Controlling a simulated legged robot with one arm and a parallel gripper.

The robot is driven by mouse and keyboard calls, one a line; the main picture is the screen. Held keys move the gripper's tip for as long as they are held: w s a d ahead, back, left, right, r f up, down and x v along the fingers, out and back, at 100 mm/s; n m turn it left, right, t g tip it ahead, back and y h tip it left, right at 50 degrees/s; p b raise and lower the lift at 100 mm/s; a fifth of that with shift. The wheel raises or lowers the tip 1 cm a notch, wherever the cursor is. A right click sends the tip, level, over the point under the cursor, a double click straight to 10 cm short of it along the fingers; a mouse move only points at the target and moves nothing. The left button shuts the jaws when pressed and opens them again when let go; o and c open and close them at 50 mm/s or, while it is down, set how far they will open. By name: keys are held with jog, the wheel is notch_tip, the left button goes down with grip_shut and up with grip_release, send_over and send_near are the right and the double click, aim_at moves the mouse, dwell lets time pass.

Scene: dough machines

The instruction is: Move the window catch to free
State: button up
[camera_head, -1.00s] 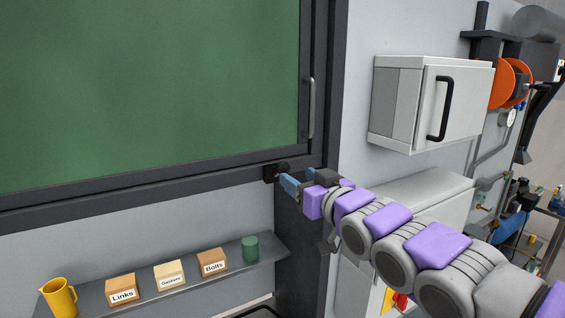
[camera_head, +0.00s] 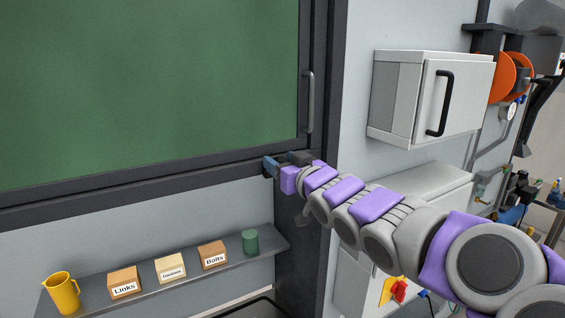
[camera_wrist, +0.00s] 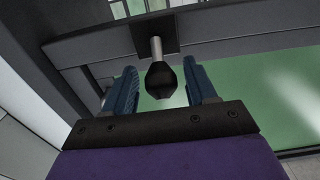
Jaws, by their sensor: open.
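The window catch (camera_wrist: 160,79) shows in the wrist view as a dark faceted knob on a short pale stem. The stem comes out of a black plate (camera_wrist: 156,36) on the dark window frame. My gripper (camera_wrist: 163,84) is open, with one blue finger on each side of the knob. Gaps show between the knob and both fingers. In the head view my gripper (camera_head: 270,167) is at the lower right corner of the window (camera_head: 150,80), and it hides most or all of the catch. I cannot read the catch's setting.
A shelf (camera_head: 225,268) below the window holds a yellow jug (camera_head: 61,292), several labelled boxes and a green cup (camera_head: 250,242). A white cabinet (camera_head: 398,98) with a black handle hangs right of the window. A vertical handle (camera_head: 310,100) is on the window's right side.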

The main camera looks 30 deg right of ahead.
jog(key=c, duration=1)
